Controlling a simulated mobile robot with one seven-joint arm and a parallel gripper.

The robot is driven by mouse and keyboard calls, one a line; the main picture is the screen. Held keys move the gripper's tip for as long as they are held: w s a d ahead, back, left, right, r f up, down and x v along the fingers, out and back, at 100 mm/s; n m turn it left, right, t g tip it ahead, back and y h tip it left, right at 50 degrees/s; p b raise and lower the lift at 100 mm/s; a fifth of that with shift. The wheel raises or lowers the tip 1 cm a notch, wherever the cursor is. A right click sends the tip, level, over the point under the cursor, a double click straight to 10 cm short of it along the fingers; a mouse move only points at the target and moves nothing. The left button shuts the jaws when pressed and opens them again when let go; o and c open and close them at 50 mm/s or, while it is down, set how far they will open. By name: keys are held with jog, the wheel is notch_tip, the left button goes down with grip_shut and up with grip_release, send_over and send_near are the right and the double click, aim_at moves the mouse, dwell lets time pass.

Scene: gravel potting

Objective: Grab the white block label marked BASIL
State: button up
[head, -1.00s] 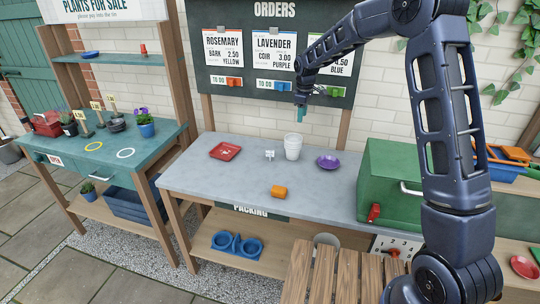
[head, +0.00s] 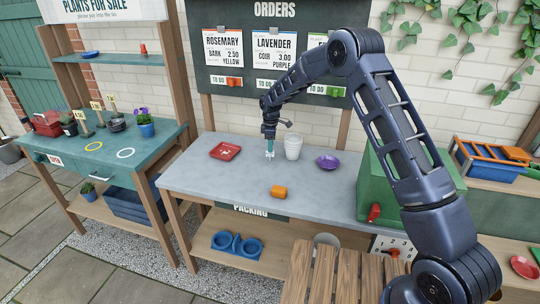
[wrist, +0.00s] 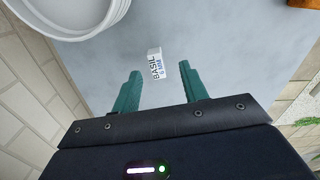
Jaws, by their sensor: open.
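The white block label marked BASIL (wrist: 155,63) stands on the grey packing table in the wrist view. It lies just beyond my fingertips, roughly centred between them. My gripper (wrist: 159,82) is open, its two teal fingers spread and empty. In the head view my gripper (head: 270,155) points down over the table at the spot of the label, which it mostly hides. I cannot tell there how far above the table the fingertips are.
White pots (head: 293,146) stand close to the right of my gripper; a rim (wrist: 88,30) shows in the wrist view. The table front is mostly clear.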

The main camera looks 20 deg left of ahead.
aim_at(270, 156)
jog(key=shift+w+a+f, duration=0.15)
jog(key=shift+f, duration=1.55)
jog(key=shift+w+a+f, duration=0.1)
jog(key=shift+f, duration=1.55)
grip_shut()
